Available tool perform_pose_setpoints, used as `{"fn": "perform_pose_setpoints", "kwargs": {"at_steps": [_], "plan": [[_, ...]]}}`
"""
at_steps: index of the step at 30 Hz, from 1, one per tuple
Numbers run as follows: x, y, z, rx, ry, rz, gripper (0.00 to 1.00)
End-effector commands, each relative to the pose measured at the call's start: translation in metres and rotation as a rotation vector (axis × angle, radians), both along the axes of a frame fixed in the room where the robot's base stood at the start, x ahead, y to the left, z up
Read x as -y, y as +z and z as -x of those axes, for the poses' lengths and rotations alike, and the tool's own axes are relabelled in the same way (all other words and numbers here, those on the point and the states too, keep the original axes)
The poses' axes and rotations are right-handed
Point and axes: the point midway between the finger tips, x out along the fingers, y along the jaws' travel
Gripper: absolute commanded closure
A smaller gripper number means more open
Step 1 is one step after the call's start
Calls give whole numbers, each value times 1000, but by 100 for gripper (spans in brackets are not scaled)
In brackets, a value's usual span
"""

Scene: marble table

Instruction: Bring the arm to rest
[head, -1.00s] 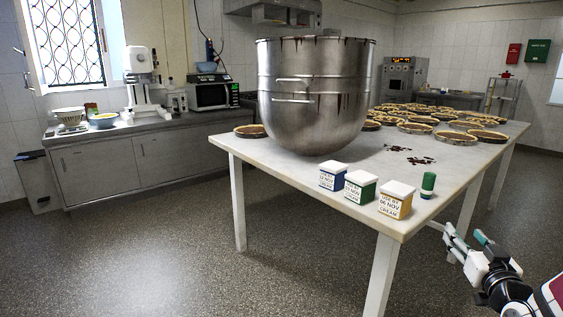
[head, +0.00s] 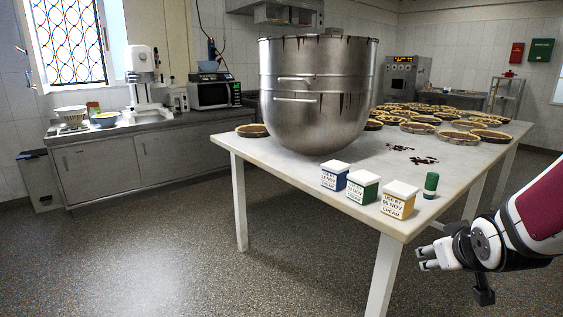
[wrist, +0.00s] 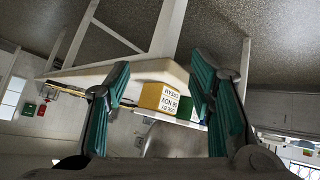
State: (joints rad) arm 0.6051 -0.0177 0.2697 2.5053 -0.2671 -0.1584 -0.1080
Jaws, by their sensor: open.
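My gripper (head: 424,258) is beside the right front of the marble table (head: 300,170), off its edge and a little below the top. In the wrist view my gripper (wrist: 158,100) shows two teal-padded fingers wide apart with nothing between them in its grasp. The yellow cream carton (head: 399,200) stands on the table's near corner; it also shows beyond the fingers in the wrist view (wrist: 160,97), where the picture is upside down. My arm (head: 540,212) comes in from the right edge.
Blue (head: 334,176) and green (head: 362,187) cream cartons and a small green cylinder (head: 431,184) stand near the front edge. A big steel bowl (head: 318,95) and several pies (head: 458,138) are behind. The floor (head: 190,260) in front is clear.

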Motion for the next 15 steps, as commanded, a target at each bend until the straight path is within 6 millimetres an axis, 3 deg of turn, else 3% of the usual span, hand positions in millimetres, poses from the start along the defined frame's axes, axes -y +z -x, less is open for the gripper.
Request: {"fn": "perform_pose_setpoints", "kwargs": {"at_steps": [6, 15], "plan": [[-45, 30, 76, -202, -55, -24, 51], [-101, 51, 194, -443, -86, -145, 51]]}}
